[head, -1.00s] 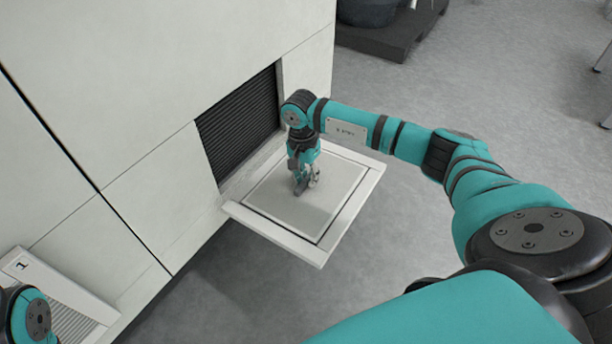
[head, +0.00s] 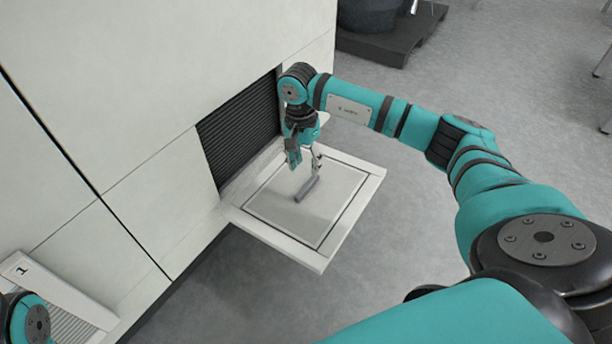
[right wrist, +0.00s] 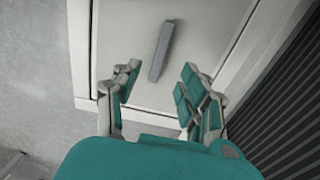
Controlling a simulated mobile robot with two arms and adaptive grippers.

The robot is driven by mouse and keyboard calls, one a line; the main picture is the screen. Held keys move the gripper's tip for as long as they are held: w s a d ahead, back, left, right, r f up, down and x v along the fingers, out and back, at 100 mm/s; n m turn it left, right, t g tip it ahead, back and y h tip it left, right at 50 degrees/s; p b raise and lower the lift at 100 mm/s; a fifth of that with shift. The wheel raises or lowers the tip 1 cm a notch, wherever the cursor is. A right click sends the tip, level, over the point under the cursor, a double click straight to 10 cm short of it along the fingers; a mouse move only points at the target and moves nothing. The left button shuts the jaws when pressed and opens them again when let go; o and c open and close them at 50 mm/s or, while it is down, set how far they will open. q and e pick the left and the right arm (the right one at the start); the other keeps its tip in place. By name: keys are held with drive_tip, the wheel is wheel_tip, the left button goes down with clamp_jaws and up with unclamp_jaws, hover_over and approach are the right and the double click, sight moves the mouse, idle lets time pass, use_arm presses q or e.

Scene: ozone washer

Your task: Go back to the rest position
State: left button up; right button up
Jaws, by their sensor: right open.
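My right gripper (head: 304,163) is open and empty above the white tray (head: 318,262), which sticks out from the opening in the white machine. A small grey bar (head: 307,188) lies on the tray's flat middle, just below and apart from the fingers. In the right wrist view the open fingers (right wrist: 156,88) stand either side of the view of the grey bar (right wrist: 162,50), which lies beyond their tips. Of my left arm only a teal and black joint shows at the lower left of the head view; the left gripper is out of view.
The white machine wall (head: 150,90) fills the left, with a dark ribbed shutter (head: 238,130) behind the tray. A panel marked 1 (head: 58,295) sticks out at the lower left. A dark platform (head: 395,38) stands at the back.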

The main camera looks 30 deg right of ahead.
wheel_tip(320, 180, up, 5)
drive_tip(key=shift+w+f, duration=0.1)
drive_tip(key=shift+w, duration=0.05)
